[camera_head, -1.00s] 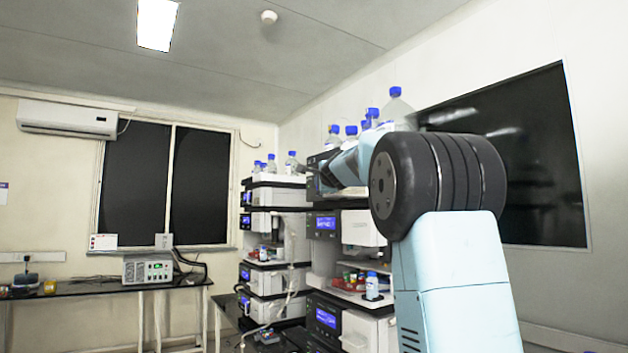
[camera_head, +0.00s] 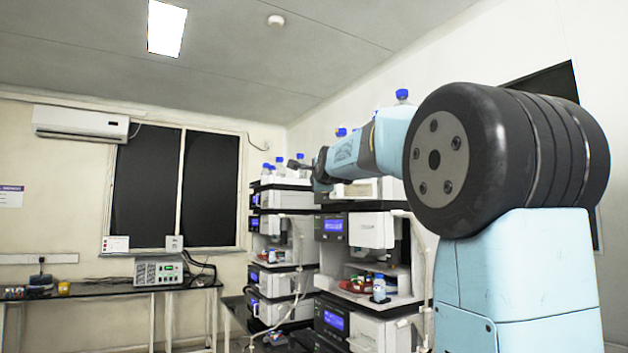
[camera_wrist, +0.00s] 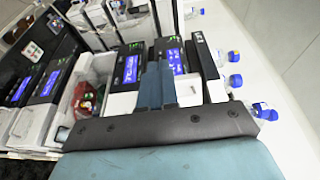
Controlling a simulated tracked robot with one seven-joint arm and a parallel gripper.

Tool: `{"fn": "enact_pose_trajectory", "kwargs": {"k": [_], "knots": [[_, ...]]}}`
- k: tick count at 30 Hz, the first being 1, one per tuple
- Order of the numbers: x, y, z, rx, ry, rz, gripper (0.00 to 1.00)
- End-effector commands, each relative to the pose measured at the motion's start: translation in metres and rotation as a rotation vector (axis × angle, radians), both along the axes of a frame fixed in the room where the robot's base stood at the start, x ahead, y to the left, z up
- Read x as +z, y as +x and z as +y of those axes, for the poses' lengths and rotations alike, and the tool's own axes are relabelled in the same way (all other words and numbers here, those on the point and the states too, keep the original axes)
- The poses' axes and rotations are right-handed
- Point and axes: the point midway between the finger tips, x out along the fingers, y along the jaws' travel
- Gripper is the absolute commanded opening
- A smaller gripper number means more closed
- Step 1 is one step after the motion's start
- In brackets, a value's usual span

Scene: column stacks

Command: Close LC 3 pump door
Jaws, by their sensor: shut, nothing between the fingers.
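The near instrument stack stands right of centre in the head view, with a blue-lit module (camera_head: 333,226) beside a white front box (camera_head: 373,230). A lower blue-lit module (camera_head: 332,322) is beneath it. I cannot tell which unit is LC 3 or how its pump door stands; my arm covers part of the stack top. My gripper (camera_head: 300,163) reaches left over the stack tops. In the wrist view my gripper (camera_wrist: 158,85) is shut and empty, its two teal fingers together, in front of modules with blue displays (camera_wrist: 130,68).
A second stack (camera_head: 283,200) stands behind and left. Blue-capped bottles (camera_wrist: 264,111) line the top beside my gripper. An open bay (camera_wrist: 98,68) holds red items. A side bench (camera_head: 110,291) carries a grey box (camera_head: 158,272). Tubing hangs along the stacks.

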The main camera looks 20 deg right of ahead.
Motion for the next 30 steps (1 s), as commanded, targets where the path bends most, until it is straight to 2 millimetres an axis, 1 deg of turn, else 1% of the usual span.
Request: {"fn": "enact_pose_trajectory", "kwargs": {"k": [3, 9, 12, 14, 17, 18, 21, 24, 27, 30], "knots": [[0.001, -0.007, 0.003, -0.002, -0.001, -0.001, 0.00], [0.000, -0.012, 0.009, -0.002, -0.001, 0.000, 0.00], [-0.002, -0.014, 0.005, -0.007, 0.001, 0.012, 0.00], [-0.006, -0.015, -0.003, -0.016, 0.007, 0.031, 0.00], [-0.018, -0.020, -0.026, -0.034, 0.021, 0.090, 0.00], [-0.024, -0.024, -0.037, -0.038, 0.030, 0.119, 0.00], [-0.038, -0.033, -0.061, -0.027, 0.052, 0.191, 0.00], [-0.048, -0.044, -0.079, 0.009, 0.071, 0.244, 0.00], [-0.052, -0.055, -0.094, 0.065, 0.088, 0.270, 0.00], [-0.050, -0.067, -0.104, 0.136, 0.095, 0.266, 0.00]]}}
